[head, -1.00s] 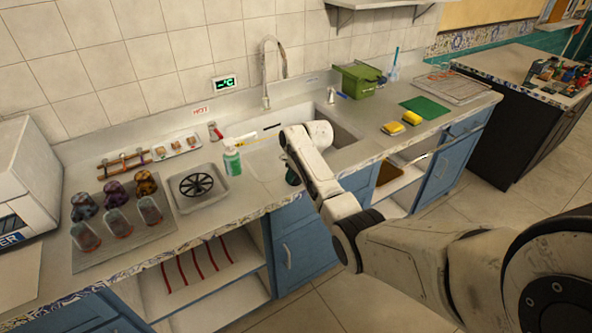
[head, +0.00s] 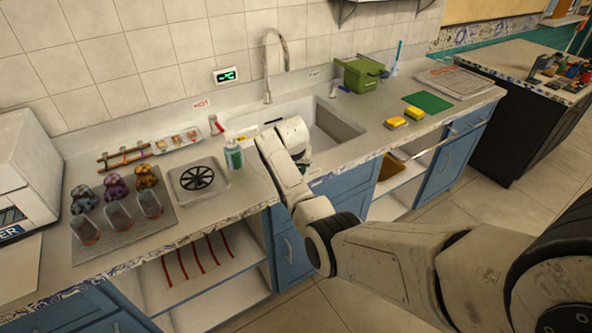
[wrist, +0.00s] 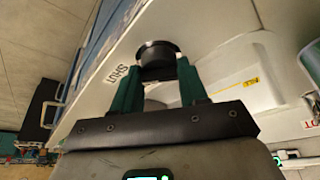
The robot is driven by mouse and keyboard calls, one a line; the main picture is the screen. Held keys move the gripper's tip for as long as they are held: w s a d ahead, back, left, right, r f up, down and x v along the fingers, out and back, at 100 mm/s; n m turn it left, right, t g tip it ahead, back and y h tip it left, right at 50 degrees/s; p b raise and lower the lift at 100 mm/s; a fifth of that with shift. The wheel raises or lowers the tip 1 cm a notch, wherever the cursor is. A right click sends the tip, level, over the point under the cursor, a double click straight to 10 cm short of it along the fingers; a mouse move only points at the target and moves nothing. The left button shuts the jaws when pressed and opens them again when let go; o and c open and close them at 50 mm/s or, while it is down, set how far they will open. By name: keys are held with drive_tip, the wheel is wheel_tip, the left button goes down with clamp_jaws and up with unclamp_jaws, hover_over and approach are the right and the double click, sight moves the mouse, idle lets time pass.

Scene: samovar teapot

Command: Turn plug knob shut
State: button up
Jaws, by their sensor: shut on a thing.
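The plug knob (wrist: 157,52) is a round black cap on the pale counter in the wrist view. My gripper (wrist: 158,72) has two teal fingers, one on each side of the knob, and is shut on it. A label reading SHUT (wrist: 117,76) is on the surface to the left of the knob. In the head view my wrist hides the fingers and the knob, at the front of the sink (head: 338,125).
A green-labelled bottle (head: 233,155) stands left of my wrist. A tall faucet (head: 268,70) rises behind the sink. Yellow sponges (head: 396,122) and a green box (head: 360,75) are at the right.

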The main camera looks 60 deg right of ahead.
drive_tip(key=shift+m, duration=0.6)
drive_tip(key=shift+w+g+b, duration=0.1)
drive_tip(key=shift+g+b, duration=0.2)
drive_tip(key=o, duration=1.1)
drive_tip(key=shift+r, duration=0.1)
drive_tip(key=v, duration=1)
drive_tip(key=shift+a+r, duration=0.2)
drive_tip(key=shift+r, duration=0.05)
